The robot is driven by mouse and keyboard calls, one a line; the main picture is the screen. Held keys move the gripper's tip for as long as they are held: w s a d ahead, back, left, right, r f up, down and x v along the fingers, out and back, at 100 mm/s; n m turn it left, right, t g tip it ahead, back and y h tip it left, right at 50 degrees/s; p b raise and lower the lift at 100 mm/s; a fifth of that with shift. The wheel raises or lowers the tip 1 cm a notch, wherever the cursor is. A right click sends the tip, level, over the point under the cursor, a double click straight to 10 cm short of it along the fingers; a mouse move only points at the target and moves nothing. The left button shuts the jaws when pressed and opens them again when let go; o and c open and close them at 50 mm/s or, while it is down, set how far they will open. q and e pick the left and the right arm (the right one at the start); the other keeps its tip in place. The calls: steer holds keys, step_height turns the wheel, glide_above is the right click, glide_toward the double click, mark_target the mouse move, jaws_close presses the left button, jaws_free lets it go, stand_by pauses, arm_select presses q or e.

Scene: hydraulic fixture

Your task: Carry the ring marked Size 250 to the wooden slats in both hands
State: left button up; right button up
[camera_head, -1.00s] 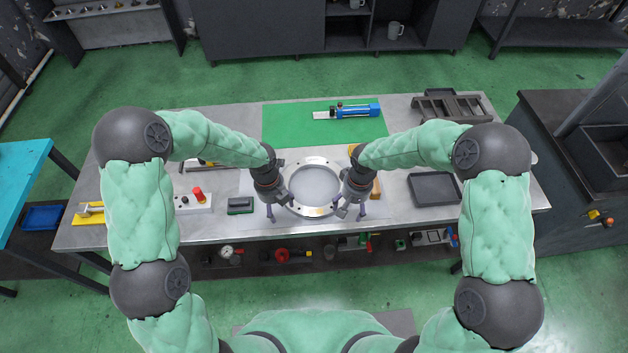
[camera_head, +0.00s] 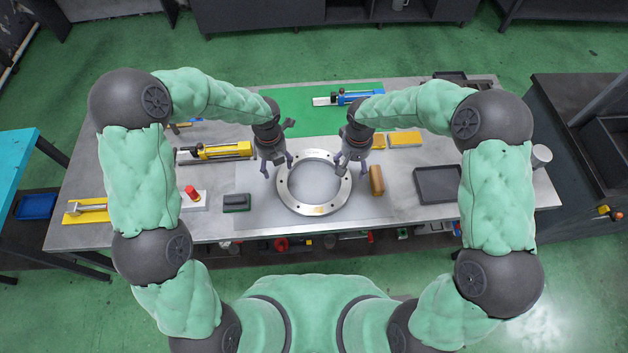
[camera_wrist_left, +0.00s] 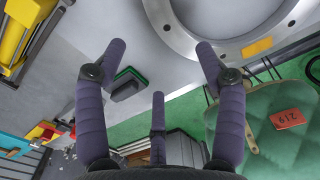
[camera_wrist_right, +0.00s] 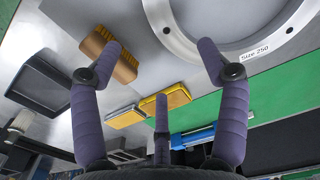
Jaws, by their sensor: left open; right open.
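The grey metal ring (camera_head: 283,190) lies flat on a light sheet at the middle of the table. Its label "Size 250" reads in the right wrist view, on the ring's rim (camera_wrist_right: 215,56). My left gripper (camera_head: 278,167) is open at the ring's far left side, its fingers apart from the rim. My right gripper (camera_head: 350,167) is open at the far right side, overlapping the rim in the head view; I cannot tell whether it touches. Both are empty. A dark slatted rack (camera_head: 452,84) at the table's back right is partly hidden by my right arm.
A wood-backed brush (camera_head: 377,181) lies close right of the ring, with yellow blocks (camera_head: 404,140) behind it and a black tray (camera_head: 438,199) further right. A green-and-black block (camera_head: 236,203) and a yellow pump (camera_head: 222,151) lie left. A blue pump (camera_head: 350,97) is behind.

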mark_target(278, 180)
arm_select(q)
step_height(278, 180, down, 10)
steer(key=shift+r, duration=0.1)
arm_select(e)
step_height(278, 180, down, 10)
arm_select(q)
steer(key=c, duration=1.4)
arm_select(e)
steer(key=c, duration=1.4)
arm_select(q)
jaws_close()
arm_select(e)
jaws_close()
